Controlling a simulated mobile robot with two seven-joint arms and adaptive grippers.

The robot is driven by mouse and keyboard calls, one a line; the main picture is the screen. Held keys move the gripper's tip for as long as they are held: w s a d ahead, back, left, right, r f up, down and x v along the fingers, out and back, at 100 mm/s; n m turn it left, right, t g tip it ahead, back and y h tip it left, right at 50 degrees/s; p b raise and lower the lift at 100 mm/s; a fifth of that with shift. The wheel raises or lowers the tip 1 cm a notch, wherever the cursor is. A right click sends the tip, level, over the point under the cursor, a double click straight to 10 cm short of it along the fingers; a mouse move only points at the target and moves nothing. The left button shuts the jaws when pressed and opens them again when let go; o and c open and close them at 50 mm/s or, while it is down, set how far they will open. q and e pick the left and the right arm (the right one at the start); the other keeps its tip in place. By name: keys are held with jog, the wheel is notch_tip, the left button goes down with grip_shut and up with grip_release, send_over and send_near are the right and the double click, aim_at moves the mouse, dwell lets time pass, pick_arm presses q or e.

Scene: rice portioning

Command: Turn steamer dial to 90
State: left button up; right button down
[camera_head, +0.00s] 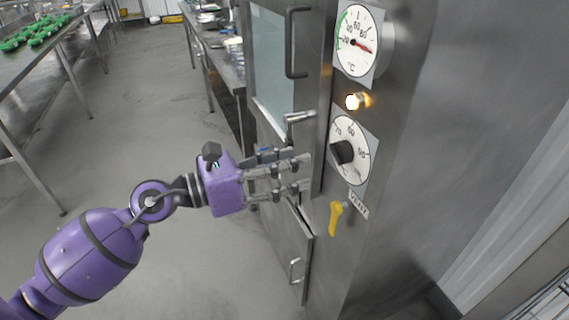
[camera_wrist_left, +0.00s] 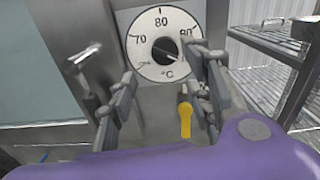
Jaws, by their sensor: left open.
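The steamer dial has a white numbered face (camera_head: 354,169) and a black knob (camera_head: 341,152), on the steel steamer front (camera_head: 397,110). In the left wrist view the dial face (camera_wrist_left: 160,22) shows 70, 80 and 90, and its black knob (camera_wrist_left: 166,50) sits between my fingers. The knob's exact setting is hard to read. My left gripper (camera_head: 307,173) is open and empty, left of and slightly below the dial in the head view. In the left wrist view its fingers (camera_wrist_left: 165,78) spread on both sides below the dial. They appear apart from the knob. My right gripper is out of view.
A round temperature gauge (camera_head: 356,42) with a red needle and a lit lamp (camera_head: 353,102) are above the dial. A yellow valve handle (camera_head: 336,218) is below it. Door handles (camera_head: 292,42) and a latch (camera_head: 299,117) stick out to the left.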

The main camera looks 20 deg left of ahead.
pick_arm(q)
jog(key=v, duration=1.2)
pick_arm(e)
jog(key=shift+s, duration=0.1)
pick_arm(q)
jog(key=m+g+h+b, duration=0.1)
jog(key=m+b, duration=0.2)
jog(key=m, duration=0.5)
send_near(333, 151)
jog(key=d, duration=0.2)
jog(key=w+d+m+p, duration=0.1)
jog(key=w+d, duration=0.1)
jog(key=w+d+m+p, duration=0.1)
jog(key=w+d, duration=0.2)
jog(key=shift+w+m+t+y, duration=0.3)
jog(key=shift+t+y, duration=0.1)
jog(key=shift+w+d+f, duration=0.15)
jog(key=shift+w+d, duration=0.05)
jog(key=shift+d, duration=0.1)
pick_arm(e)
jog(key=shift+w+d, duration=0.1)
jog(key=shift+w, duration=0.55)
